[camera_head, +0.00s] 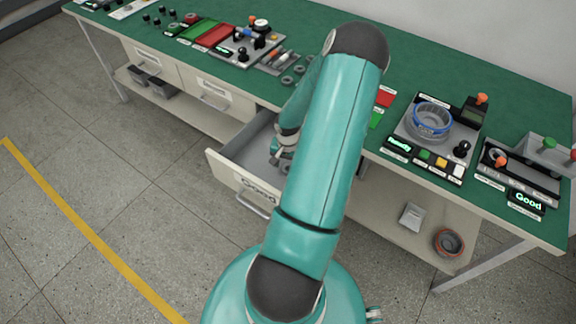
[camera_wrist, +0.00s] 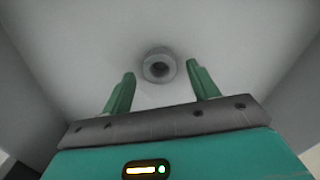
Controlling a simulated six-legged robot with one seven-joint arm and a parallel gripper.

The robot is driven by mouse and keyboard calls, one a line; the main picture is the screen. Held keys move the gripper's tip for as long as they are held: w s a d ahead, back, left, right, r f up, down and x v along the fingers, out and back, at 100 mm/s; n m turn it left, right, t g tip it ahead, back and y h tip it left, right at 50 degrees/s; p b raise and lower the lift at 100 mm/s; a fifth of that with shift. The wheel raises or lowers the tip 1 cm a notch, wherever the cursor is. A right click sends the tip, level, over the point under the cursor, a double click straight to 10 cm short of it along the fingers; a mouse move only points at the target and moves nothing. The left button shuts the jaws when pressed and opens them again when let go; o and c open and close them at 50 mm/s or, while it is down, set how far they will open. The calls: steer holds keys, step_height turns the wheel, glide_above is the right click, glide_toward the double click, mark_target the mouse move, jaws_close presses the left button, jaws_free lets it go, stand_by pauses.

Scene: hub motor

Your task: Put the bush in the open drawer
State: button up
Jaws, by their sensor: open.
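The open drawer (camera_head: 228,162), with a label reading "Good" on its front, sticks out below the green bench. In the wrist view its pale floor (camera_wrist: 240,35) and side walls surround the picture. The bush (camera_wrist: 159,65), a small grey ring with a dark hole, is on the drawer floor just beyond my fingertips. My gripper (camera_wrist: 160,82) is open, with one green finger on each side and a gap between them. The bush appears free of both fingers. In the head view my gripper is inside the drawer, mostly hidden by my arm, and the bush cannot be made out there.
The green bench top (camera_head: 440,75) carries a station with a blue-ringed clear bowl (camera_head: 432,119), and several small grey rings (camera_head: 292,78) lie near its front edge. Shut drawers (camera_head: 215,92) are to the left. A red-brown round container (camera_head: 448,242) stands on the lower shelf.

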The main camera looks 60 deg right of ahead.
step_height(320, 180, up, 11)
stand_by(0.3)
steer(key=w+a+r+n+h, duration=0.1)
steer(key=w+a+r+n, duration=0.25)
steer(key=a+r, duration=0.35)
steer(key=w+a+r+n+h, duration=0.1)
steer(key=w+a+r+n, duration=0.1)
steer(key=w+a+r, duration=0.4)
steer(key=w+a+r+n+h, duration=0.1)
steer(key=w+a+r+n, duration=0.2)
steer(key=a+r, duration=0.5)
steer(key=s+a+r+n+t+y, duration=0.1)
steer(key=s+a+r+n+t, duration=0.1)
steer(key=a, duration=0.5)
steer(key=s+a+r+n+t+y, duration=0.1)
steer(key=a+r+n, duration=0.2)
steer(key=a+r, duration=0.2)
steer(key=s+a+r+n+t+y, duration=0.1)
steer(key=a+r, duration=0.3)
steer(key=a, duration=0.6)
steer(key=shift+s+n+t, duration=0.8)
steer(key=shift+n, duration=0.05)
steer(key=shift+d, duration=0.1)
